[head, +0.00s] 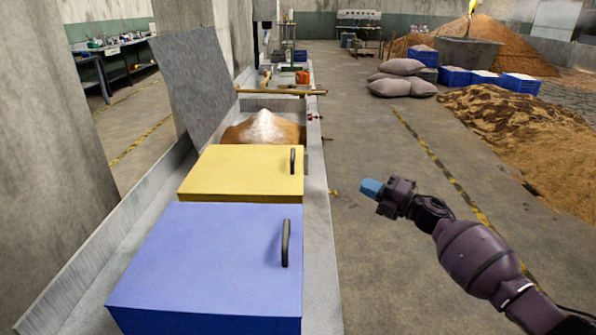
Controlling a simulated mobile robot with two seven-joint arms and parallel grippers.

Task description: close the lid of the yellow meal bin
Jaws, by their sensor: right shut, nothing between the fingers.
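The yellow meal bin (230,170) stands in the row on the left, between the blue bin and an open grain-filled bin. Its yellow lid (235,183) lies flat on top and looks closed, with a black handle (292,160) near its right edge. My right gripper (371,187) has blue fingertips, is shut and empty, and is held out over the floor to the right of the yellow bin, apart from it. My left gripper is not in view.
The blue bin (215,250) with a black handle stands nearest. Beyond the yellow bin, a raised grey lid (190,80) leans over a bin heaped with grain (262,130). Sacks (402,78) and a brown heap (520,135) lie on the right. The floor between is clear.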

